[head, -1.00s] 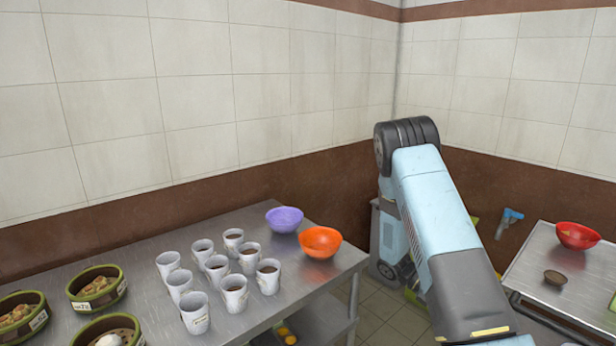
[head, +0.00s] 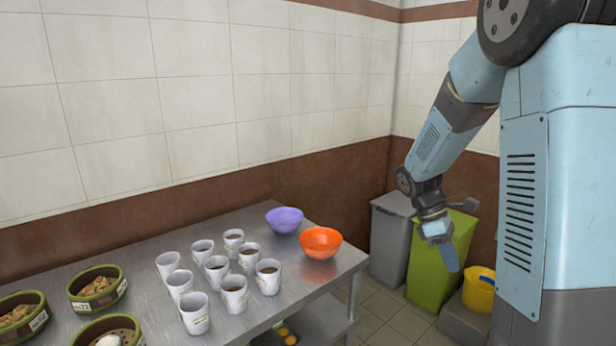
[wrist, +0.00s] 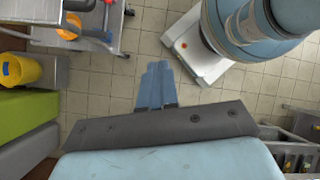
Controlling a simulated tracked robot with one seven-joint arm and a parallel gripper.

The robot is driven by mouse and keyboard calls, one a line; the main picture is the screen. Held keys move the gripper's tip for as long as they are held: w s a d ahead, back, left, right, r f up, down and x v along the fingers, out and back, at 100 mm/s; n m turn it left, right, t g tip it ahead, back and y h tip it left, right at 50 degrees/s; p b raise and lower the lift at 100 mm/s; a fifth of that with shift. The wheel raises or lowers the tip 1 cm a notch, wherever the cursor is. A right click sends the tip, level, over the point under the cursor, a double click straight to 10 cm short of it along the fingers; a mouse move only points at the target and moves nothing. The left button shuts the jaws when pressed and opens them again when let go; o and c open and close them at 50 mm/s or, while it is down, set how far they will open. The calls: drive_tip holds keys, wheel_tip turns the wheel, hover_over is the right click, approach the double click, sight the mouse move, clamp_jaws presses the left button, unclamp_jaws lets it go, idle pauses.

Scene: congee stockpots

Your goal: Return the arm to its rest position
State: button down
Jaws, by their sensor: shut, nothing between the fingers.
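My arm stands at the right of the head view, bent at the elbow, with its forearm reaching down and left. My gripper (head: 447,257) hangs at its end, fingers pointing down, in front of the green bin (head: 432,262). In the wrist view my gripper (wrist: 156,85) shows its blue fingers together over the tiled floor. It is shut and empty, and touches nothing that I can see.
A steel table (head: 130,240) holds several white cups, a purple bowl (head: 285,219), an orange bowl (head: 320,242) and green-rimmed baskets. A grey bin (head: 390,240) and a yellow bucket (head: 479,289) flank the green bin. Open floor (wrist: 110,95) lies below the gripper.

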drive_tip(key=s+a+r+m+t+y, duration=0.2)
drive_tip(key=s+a+r+m+t, duration=0.2)
drive_tip(key=s+r, duration=0.4)
drive_tip(key=s+a+r+m+t+y, duration=0.2)
drive_tip(key=s+a+r+m+t, duration=0.3)
drive_tip(key=s+r+m+t, duration=0.1)
wheel_tip(320, 180, up, 2)
drive_tip(key=shift+s+a+r+m, duration=0.2)
drive_tip(key=shift+s+r+m, duration=0.05)
drive_tip(key=shift+s+m, duration=0.75)
